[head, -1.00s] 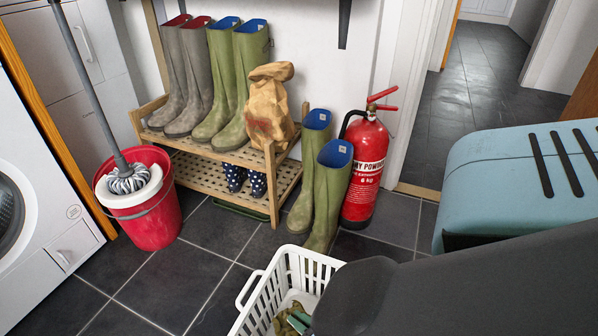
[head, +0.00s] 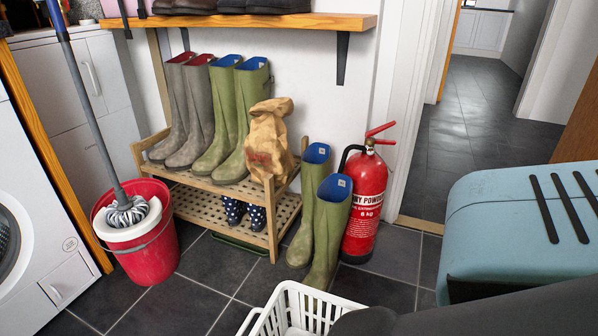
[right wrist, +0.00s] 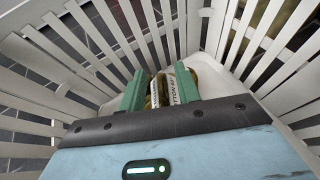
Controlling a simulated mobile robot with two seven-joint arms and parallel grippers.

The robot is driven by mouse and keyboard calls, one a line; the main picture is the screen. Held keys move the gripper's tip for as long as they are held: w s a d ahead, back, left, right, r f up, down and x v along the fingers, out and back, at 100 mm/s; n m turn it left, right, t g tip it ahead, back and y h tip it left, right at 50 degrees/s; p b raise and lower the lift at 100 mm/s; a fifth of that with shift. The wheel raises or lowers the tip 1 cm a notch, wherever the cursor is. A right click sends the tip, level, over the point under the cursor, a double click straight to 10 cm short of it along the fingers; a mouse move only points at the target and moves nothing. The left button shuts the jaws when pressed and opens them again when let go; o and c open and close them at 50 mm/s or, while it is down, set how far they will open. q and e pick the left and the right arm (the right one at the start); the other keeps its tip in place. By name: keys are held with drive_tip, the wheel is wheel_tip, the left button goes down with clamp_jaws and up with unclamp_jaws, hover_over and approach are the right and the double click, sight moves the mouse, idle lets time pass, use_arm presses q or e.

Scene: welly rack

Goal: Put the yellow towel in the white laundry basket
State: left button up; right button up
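The white laundry basket (head: 292,297) stands on the floor at the bottom centre of the head view, partly cut off and partly covered by my dark right arm. Its slatted wall surrounds my right gripper (right wrist: 161,88) in the right wrist view (right wrist: 80,58). The gripper's two green fingers point down inside the basket. An olive-yellow cloth, which looks like the yellow towel (right wrist: 155,97), lies between and beyond the fingertips, with white printed bands on it. I cannot tell whether the fingers press on it. My left gripper is not in view.
A wooden rack (head: 210,195) holds several boots and a paper bag (head: 267,145). Two green boots (head: 325,225) and a red fire extinguisher (head: 366,210) stand just behind the basket. A red mop bucket (head: 150,245) is left. Dark floor tiles between bucket and basket are clear.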

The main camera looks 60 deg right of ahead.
drive_tip(key=shift+r, duration=0.15)
drive_tip(key=shift+s+r, duration=0.15)
drive_tip(key=shift+r, duration=0.4)
drive_tip(key=p+v, duration=0.5)
drive_tip(key=v, duration=0.6)
drive_tip(key=shift+s, duration=0.35)
